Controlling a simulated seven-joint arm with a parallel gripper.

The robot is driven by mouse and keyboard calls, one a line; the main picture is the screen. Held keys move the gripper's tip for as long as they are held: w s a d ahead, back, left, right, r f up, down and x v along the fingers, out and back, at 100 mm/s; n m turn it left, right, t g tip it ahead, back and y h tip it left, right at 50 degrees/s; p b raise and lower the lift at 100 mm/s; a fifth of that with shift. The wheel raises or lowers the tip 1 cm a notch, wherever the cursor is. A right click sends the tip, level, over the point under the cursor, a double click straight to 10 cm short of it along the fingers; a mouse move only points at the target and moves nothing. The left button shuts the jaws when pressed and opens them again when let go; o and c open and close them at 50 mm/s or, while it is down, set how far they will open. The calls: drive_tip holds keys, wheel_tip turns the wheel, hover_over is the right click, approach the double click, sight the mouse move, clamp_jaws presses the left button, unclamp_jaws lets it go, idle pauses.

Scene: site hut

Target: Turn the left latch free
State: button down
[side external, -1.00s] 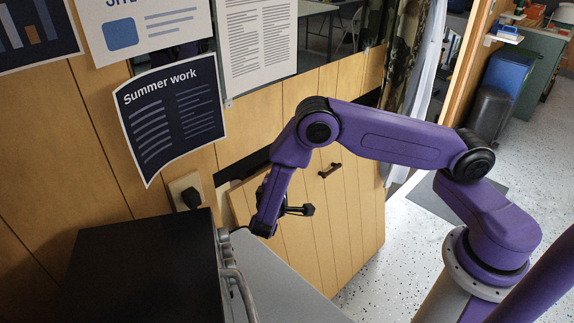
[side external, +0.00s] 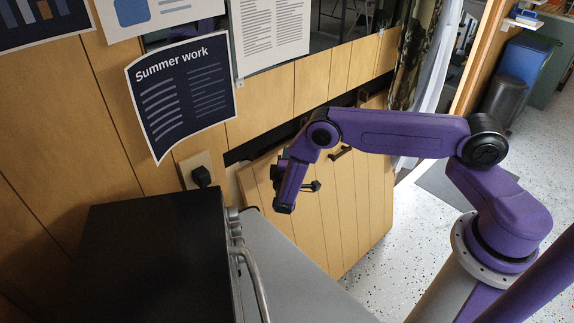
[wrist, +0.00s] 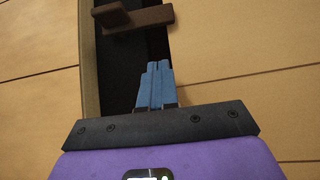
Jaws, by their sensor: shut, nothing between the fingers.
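The hatch panel (side external: 330,215) is pale planked wood and leans out from the wall, with a dark gap along its top edge. One dark brown latch (side external: 341,153) shows at that edge, right of my gripper. The left latch is not visible in the side view; my arm may hide it. My gripper (wrist: 155,75) has its blue fingers shut and empty.
A black oven-like box (side external: 150,255) with a metal handle stands at lower left, beside a grey counter (side external: 290,270). A plug and socket (side external: 202,176) and posters (side external: 180,90) are on the wall. Speckled floor lies open at right.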

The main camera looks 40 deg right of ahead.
drive_tip(key=d, duration=0.1)
drive_tip(key=w+d, duration=0.1)
drive_tip(key=d, duration=0.3)
drive_tip(key=shift+w+d, duration=0.25)
